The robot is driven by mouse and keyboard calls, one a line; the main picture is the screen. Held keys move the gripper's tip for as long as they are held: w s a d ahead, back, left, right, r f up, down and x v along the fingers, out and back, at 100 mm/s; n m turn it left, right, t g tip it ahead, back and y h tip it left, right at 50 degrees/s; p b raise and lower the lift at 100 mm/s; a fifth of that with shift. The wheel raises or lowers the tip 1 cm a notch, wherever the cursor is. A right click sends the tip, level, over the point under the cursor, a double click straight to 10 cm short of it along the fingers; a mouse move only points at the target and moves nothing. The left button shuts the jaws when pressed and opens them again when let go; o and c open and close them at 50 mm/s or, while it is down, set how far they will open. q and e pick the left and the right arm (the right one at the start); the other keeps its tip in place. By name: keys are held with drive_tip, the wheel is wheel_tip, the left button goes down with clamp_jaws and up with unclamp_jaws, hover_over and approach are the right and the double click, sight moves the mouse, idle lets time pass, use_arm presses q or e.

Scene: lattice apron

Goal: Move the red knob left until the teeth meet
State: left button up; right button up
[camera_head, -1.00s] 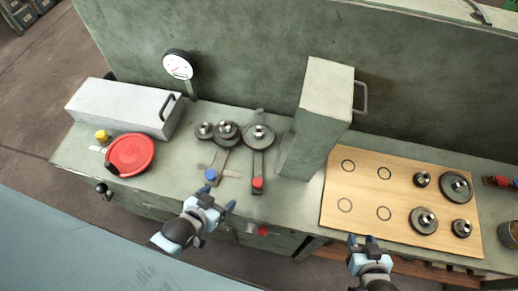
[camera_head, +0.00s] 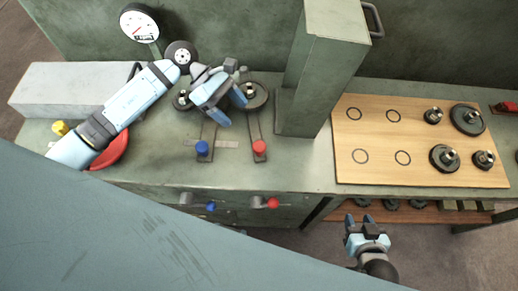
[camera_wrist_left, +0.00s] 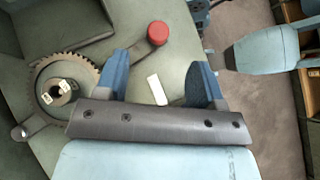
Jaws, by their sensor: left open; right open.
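The red knob (camera_head: 259,148) stands at the near end of a dark arm on the bench, with a toothed gear (camera_head: 256,95) at the arm's far end. In the left wrist view the red knob (camera_wrist_left: 157,33) is beyond my fingertips, apart from them, and the gear (camera_wrist_left: 62,85) is at the left. My left gripper (camera_head: 231,107) is open and empty above the gears, hiding the middle gear and any tooth contact. Another gear (camera_head: 181,101) shows partly at the left. My right gripper (camera_head: 360,222) is open and empty before the bench's front edge.
A blue knob (camera_head: 202,148) stands left of the red one. Blue (camera_head: 211,206) and red (camera_head: 272,203) handles stick out of the bench front. A tall green post (camera_head: 318,75) stands right of the gears. A wooden board (camera_head: 380,175) carries spare gears.

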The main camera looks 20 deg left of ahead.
sight(259, 145)
use_arm(q)
drive_tip(key=shift+m+y, duration=0.4)
drive_tip(key=shift+y, duration=0.2)
drive_tip(key=x, duration=0.4)
drive_tip(key=p+x, duration=0.1)
drive_tip(key=x, duration=0.3)
drive_tip(key=p+x, duration=0.1)
drive_tip(key=x, duration=0.3)
drive_tip(key=shift+a+f, duration=0.25)
drive_tip(key=shift+f, duration=0.25)
drive_tip(key=shift+d+f, duration=0.3)
drive_tip(key=shift+f, duration=0.1)
